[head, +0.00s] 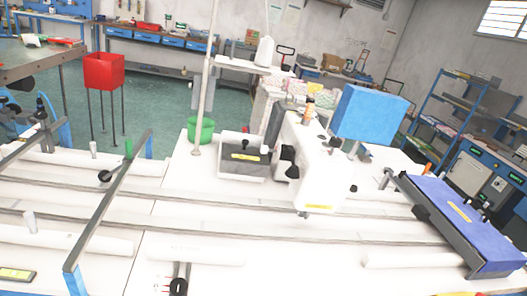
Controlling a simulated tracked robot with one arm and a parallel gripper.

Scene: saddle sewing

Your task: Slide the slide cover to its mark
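I cannot tell for certain which part is the slide cover, and I can make out no mark for it. One candidate is the dark grey cover (244,159) with a yellow label and a black knob, on a white housing left of the sewing machine head. Another is the long blue-purple cover (450,214) with a yellow label, between dark rails at the right. The white sewing machine (318,160) stands between them on the white table (215,215). My gripper does not show in the head view.
A blue box (369,114) sits beside the machine's top. A raised grey bar (108,200) crosses the left side. White rollers (195,252) lie along the front. Blue shelves (440,120) stand at right.

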